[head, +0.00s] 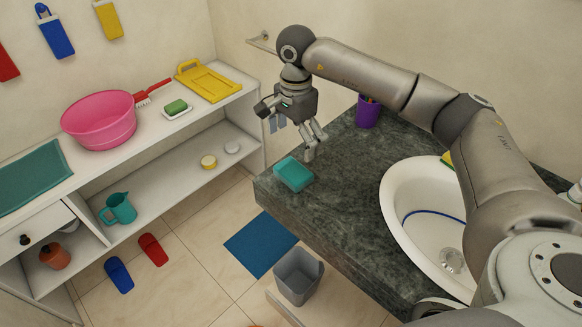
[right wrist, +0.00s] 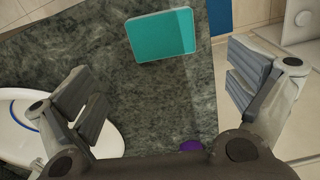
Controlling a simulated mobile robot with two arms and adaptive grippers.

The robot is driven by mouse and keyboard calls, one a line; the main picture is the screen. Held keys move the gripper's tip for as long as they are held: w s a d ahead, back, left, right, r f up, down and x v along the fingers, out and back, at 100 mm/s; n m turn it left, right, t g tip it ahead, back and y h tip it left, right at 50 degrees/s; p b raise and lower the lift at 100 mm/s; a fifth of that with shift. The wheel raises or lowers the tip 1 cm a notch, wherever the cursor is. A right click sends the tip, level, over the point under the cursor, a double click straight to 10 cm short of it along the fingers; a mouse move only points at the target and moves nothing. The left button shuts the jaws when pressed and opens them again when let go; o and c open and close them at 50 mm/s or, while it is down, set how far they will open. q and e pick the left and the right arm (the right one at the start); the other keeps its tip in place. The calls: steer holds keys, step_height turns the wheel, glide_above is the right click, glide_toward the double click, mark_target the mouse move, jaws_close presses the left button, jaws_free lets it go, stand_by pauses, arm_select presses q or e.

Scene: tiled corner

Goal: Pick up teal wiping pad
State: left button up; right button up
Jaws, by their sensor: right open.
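The teal wiping pad (head: 293,174) lies flat on the dark green stone counter (head: 345,190), close to its left front corner. In the right wrist view the pad (right wrist: 161,36) shows near the top, between and beyond the open fingers. My right gripper (head: 291,136) is above the counter, a little behind the pad and apart from it. It is open and empty; its fingers spread wide in the right wrist view (right wrist: 160,92). My left gripper is not in view.
A white sink (head: 392,205) is set in the counter to the right, and a purple cup (head: 368,111) stands at the back. A white shelf (head: 150,140) at the left holds a pink basin (head: 99,120).

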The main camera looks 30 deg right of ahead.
steer(key=p, duration=0.2)
glide_above(292, 171)
steer(key=f, duration=0.5)
steer(key=shift+s+d, duration=0.15)
steer(key=shift+d, duration=0.2)
steer(key=shift+a+f, duration=0.1)
steer(key=shift+f, duration=0.25)
steer(key=f, duration=0.1)
steer(key=f+p, duration=0.2)
steer(key=shift+a+f, duration=0.15)
steer(key=shift+a, duration=0.1)
steer(key=shift+f, duration=0.7)
steer(key=c, duration=0.7)
